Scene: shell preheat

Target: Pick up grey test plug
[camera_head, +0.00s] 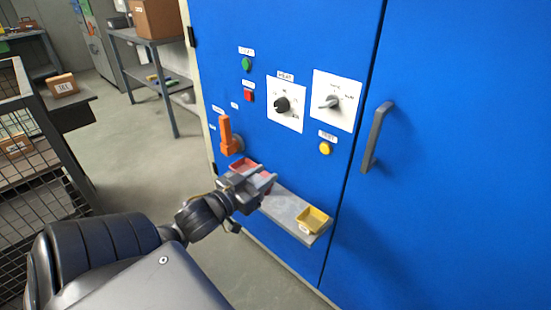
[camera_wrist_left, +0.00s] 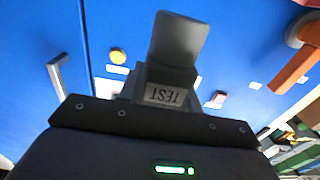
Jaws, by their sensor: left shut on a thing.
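The grey test plug (camera_wrist_left: 165,94) shows in the left wrist view, with the word TEST upside down on its face. My left gripper (camera_head: 262,181) is shut on the plug, in front of the blue cabinet and over the left part of its small grey shelf. In the head view the plug is hard to tell apart from the grey fingers. My right gripper is not in view.
The grey shelf (camera_head: 284,207) holds a yellow tray (camera_head: 314,219) at its right and a red tray (camera_head: 243,165) behind my gripper. An orange handle (camera_head: 227,135), knobs and buttons sit on the blue cabinet (camera_head: 440,220). A mesh cage (camera_head: 30,190) stands at left.

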